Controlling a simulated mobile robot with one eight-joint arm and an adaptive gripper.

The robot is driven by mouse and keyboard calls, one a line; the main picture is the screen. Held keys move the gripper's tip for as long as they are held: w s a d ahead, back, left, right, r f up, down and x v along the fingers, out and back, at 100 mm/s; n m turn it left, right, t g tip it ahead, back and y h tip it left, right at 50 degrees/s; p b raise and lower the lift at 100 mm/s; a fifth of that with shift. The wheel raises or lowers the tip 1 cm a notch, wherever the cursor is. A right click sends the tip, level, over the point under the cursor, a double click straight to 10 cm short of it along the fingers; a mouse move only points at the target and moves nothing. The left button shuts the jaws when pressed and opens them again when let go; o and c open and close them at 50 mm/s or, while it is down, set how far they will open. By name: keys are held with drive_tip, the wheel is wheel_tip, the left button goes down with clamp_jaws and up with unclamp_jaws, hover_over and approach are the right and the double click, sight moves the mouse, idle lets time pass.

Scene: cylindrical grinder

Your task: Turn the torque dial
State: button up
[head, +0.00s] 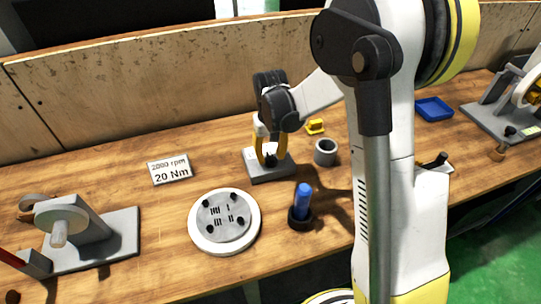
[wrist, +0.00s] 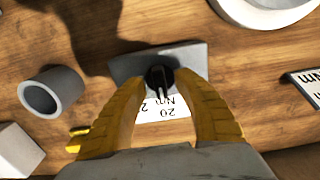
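The torque dial (wrist: 159,80) is a small black knob with a raised ridge, on a grey base (head: 270,172) with a white label reading 20 and Nm. In the wrist view the base (wrist: 190,57) and dial lie straight ahead. My gripper (head: 268,153) points down over the dial with two yellow fingers. In the wrist view the gripper (wrist: 158,84) is open. Its fingertips are on either side of the dial, with a visible gap on each side. The dial is partly hidden by the fingers in the head view. I cannot tell how far the tips are above the base.
A grey hollow cylinder (head: 325,152) and a yellow part (head: 315,126) are right of the base. A blue-handled tool (head: 303,203) stands in front, near a round white disc (head: 224,222). A sign reading 2000 rpm, 20 Nm (head: 170,169) lies left.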

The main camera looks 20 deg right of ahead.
sight(271, 157)
wheel_tip(271, 157, up, 12)
idle(0.5)
idle(0.3)
drive_tip(key=s+r+t, duration=0.2)
drive_tip(key=s+t, duration=0.1)
drive_tip(key=s, duration=0.7)
drive_tip(key=s+r+t, duration=0.3)
drive_tip(key=s+t, duration=0.1)
drive_tip(key=s, duration=0.6)
